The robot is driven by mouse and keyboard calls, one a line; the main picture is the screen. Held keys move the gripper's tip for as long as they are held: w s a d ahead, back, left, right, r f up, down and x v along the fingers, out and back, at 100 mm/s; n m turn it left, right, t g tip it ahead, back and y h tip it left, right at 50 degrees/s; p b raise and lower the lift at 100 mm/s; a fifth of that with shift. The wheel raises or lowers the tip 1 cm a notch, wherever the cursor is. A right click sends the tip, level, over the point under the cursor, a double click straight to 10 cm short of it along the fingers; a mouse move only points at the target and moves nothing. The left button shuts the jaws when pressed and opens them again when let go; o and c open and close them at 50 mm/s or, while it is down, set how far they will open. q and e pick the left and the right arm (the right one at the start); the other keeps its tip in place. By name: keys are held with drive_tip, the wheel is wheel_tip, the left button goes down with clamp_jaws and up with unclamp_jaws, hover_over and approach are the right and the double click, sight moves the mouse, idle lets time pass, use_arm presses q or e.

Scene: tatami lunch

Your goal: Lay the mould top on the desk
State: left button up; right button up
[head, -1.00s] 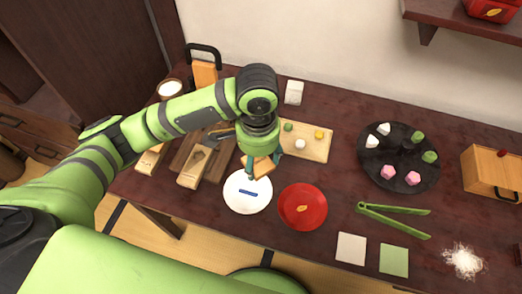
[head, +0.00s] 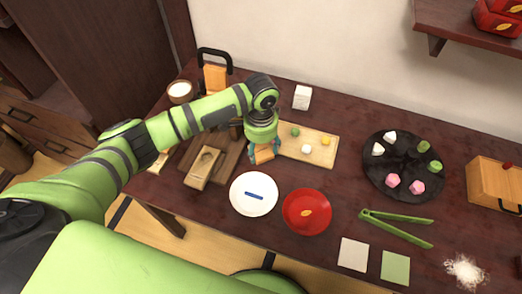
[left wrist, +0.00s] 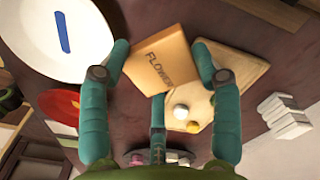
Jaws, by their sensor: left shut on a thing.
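My left gripper (head: 262,150) is shut on the mould top (head: 265,155), a small light-wood block. In the left wrist view the mould top (left wrist: 163,60) sits between the green fingers and shows the word FLOWER. It is above the dark desk (head: 330,110), between the white plate and the wooden board; whether it touches the desk cannot be told. A wooden mould piece with a hollow (head: 204,165) lies to the left. My right gripper is not in view.
A white plate (head: 240,205) with a blue strip and a red plate (head: 306,225) are in front. A light cutting board (head: 320,154) with small coloured balls is just right of the gripper. A black round tray (head: 385,185), green tongs (head: 395,222) and a wooden box (head: 490,180) stand further right.

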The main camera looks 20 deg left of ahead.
sight(261, 150)
use_arm(q)
drive_tip(key=shift+f, duration=1.15)
drive_tip(key=shift+f, duration=0.6)
drive_tip(key=o, duration=1)
drive_tip(key=shift+o, duration=0.2)
drive_tip(key=shift+r, duration=0.15)
wheel_tip(261, 150, up, 13)
